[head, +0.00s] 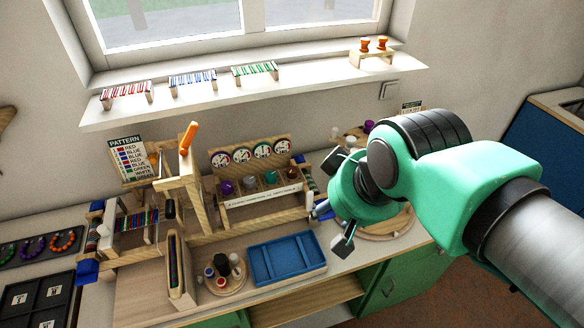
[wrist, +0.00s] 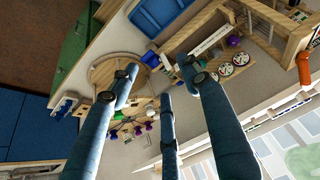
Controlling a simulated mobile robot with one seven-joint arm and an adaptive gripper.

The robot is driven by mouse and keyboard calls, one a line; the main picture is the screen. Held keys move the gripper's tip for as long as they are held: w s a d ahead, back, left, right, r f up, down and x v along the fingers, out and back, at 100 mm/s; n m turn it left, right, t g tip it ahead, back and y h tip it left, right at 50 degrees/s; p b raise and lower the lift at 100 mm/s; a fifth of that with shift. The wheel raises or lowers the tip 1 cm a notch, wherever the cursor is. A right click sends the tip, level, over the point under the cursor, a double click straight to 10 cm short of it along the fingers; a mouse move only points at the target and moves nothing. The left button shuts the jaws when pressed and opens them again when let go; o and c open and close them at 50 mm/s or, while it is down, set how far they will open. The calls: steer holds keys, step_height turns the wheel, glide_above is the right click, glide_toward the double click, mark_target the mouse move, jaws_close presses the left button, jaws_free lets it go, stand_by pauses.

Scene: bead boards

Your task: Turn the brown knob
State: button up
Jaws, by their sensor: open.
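The brown knob (head: 292,173) is at the right end of a row of knobs on a wooden stand (head: 250,202) in the head view. Purple (head: 227,187), grey (head: 250,182) and teal (head: 271,177) knobs sit to its left, below round dials (head: 240,156). My gripper (head: 333,207) is open and empty, to the right of the stand and apart from the brown knob. In the wrist view, its spread fingers (wrist: 160,82) point toward the worktop. The stand's dials (wrist: 232,63) show there right of the fingers; I cannot pick out the brown knob there.
A blue tray (head: 287,258) lies in front of the stand. A wooden frame with an orange handle (head: 188,137) stands to the left. A round wooden board (wrist: 105,70) lies beneath my fingers. The windowsill behind holds small bead racks (head: 193,79).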

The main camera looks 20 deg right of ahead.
steer(key=w+r+n+g+p, duration=0.1)
steer(key=w+r+p, duration=0.1)
steer(key=w+p, duration=0.15)
steer(key=w+r+n+p, duration=0.1)
steer(key=w+r+p, duration=0.1)
steer(key=w, duration=0.3)
steer(key=n+g+p, duration=0.5)
steer(key=p, duration=1)
glide_above(292, 170)
step_height(292, 170, down, 8)
steer(key=shift+w+d+f, duration=0.1)
steer(key=shift+f, duration=0.1)
step_height(292, 170, down, 14)
steer(key=shift+r, duration=0.1)
